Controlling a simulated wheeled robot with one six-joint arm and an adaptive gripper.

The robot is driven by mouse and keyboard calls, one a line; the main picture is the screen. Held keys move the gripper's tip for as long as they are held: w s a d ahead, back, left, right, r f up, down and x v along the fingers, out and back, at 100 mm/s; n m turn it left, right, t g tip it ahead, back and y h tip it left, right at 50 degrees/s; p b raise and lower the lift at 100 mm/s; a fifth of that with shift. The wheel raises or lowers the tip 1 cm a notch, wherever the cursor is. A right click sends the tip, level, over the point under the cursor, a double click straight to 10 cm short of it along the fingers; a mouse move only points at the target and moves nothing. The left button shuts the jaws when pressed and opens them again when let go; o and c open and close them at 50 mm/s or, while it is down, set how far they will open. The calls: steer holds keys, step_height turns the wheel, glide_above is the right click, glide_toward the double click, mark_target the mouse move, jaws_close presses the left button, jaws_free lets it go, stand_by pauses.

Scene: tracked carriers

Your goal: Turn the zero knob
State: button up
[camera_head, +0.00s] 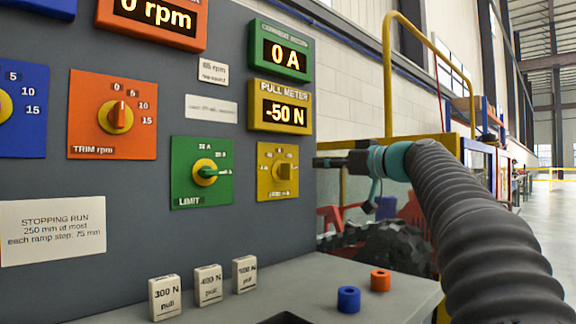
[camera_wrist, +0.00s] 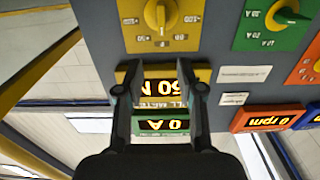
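The likely zero knob (camera_head: 284,172) is a yellow knob on a yellow plate below the pull meter (camera_head: 281,106), which reads -50 N; its name is too small to read. It also shows in the wrist view (camera_wrist: 160,14), upside down at the top edge. My gripper (camera_head: 318,162) is at the panel's right side, to the right of the yellow plate in the head view. In the wrist view my gripper (camera_wrist: 160,88) has its two dark fingers apart with nothing held between them. The fingers are apart from the knob.
A green LIMIT plate (camera_head: 202,171) with a yellow knob and green pointer is left of the yellow plate. An orange trim plate (camera_head: 112,115) is further left. Several white weight-labelled blocks (camera_head: 208,284), a blue ring (camera_head: 348,299) and an orange ring (camera_head: 380,280) stand on the ledge below.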

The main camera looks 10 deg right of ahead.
mark_target(292, 164)
steer(key=p+x, duration=0.3)
steer(key=x, duration=0.9)
steer(key=shift+w+a, duration=0.15)
steer(key=shift+a, duration=0.1)
jaws_close()
